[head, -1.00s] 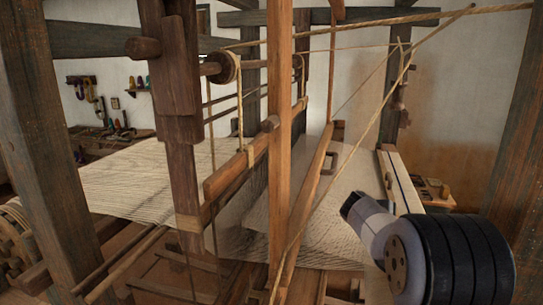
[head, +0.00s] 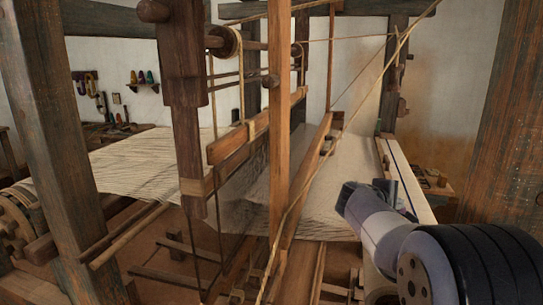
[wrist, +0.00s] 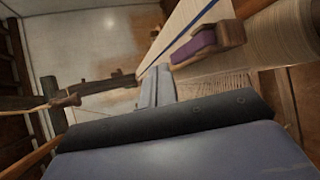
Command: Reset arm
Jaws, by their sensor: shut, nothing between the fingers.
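My gripper (wrist: 157,86) shows in the wrist view as two grey fingers side by side past a dark bar. The fingers are closed together with nothing between them. In the head view my arm reaches in from the lower right, and its dark far end is beside the long pale beam (head: 406,180) of the loom. The fingers cannot be made out clearly there. The same pale beam, with a dark blue line, runs beyond the fingers in the wrist view (wrist: 183,30). A wooden piece with a purple part (wrist: 195,46) is to the right of the fingers.
The loom's upright wooden post (head: 279,120) and a slanting rope (head: 345,127) stand left of my arm. Pale warp cloth (head: 125,165) spreads at the left. A thick dark post (head: 500,135) stands at the right, behind my arm. Tools hang on the back wall.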

